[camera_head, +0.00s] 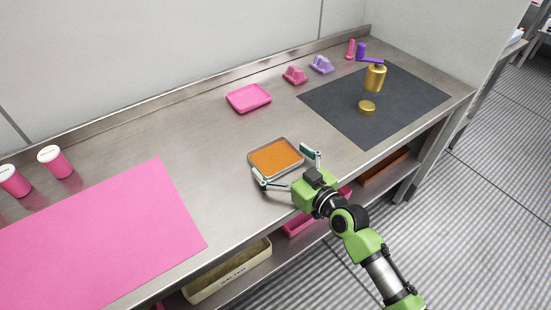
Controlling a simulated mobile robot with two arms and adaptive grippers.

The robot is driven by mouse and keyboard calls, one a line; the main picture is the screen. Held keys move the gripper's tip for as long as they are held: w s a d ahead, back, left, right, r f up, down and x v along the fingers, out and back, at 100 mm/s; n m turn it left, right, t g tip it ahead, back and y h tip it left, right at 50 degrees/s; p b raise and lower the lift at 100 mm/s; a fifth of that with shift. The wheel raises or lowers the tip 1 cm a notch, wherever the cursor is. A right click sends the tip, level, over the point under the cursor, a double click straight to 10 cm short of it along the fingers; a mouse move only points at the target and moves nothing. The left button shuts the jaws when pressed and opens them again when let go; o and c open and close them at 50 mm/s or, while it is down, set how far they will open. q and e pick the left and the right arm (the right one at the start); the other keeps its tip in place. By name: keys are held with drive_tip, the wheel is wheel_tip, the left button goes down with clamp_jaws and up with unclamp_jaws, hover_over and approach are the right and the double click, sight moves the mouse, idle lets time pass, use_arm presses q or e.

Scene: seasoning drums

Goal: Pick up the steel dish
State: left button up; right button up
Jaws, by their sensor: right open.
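The steel dish (250,165) is a small square tray with a thin metal rim, filled with something orange. It sits on the steel table near the front edge, in the middle of the head view. My right gripper (287,168) is open, reaching in from the front right. One finger is at the dish's front left corner and the other is beside its right side. I cannot tell whether the fingers touch the rim. My left gripper is out of view.
A pink mat (110,235) covers the table's left part, with two pink-and-white shakers (55,162) behind it. A pink tray (248,98) lies behind the dish. A dark mat (345,108) at right holds a gold canister (375,78) and a gold lid (366,107). A crate (228,275) sits below.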

drive_tip(key=c, duration=1)
drive_tip(key=shift+r, duration=0.1)
drive_tip(key=shift+c, duration=0.8)
